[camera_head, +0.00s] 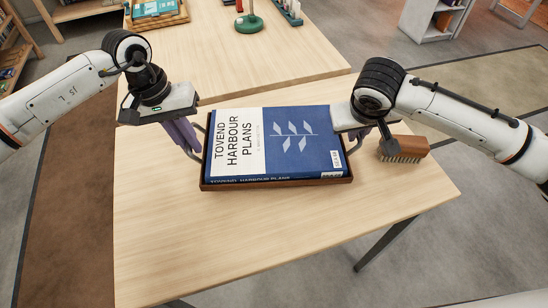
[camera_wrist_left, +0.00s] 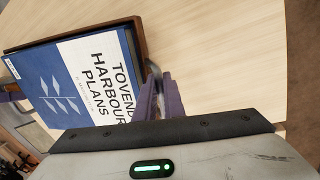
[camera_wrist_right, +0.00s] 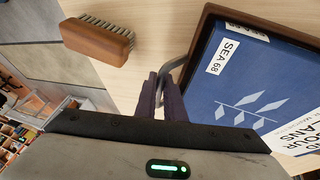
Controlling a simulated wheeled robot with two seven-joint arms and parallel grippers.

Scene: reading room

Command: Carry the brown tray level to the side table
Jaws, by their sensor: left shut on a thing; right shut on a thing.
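The brown tray (camera_head: 278,182) is on or just above the light wood table in the head view; I cannot tell if it touches. A large blue and white book titled "Tovend Harbour Plans" (camera_head: 272,146) lies flat in it. My left gripper (camera_head: 196,148) is shut on the tray's left handle, which also shows in the left wrist view (camera_wrist_left: 154,78). My right gripper (camera_head: 352,140) is at the tray's right side, shut on the right handle (camera_wrist_right: 172,75). The tray looks level. Its far rim is mostly hidden by the book.
A brush with a wooden back (camera_head: 404,148) lies on the table just right of the tray, near my right gripper. Behind, another table section (camera_head: 210,55) bears a green-based object (camera_head: 249,23) and a tray with books. The table's front is bare.

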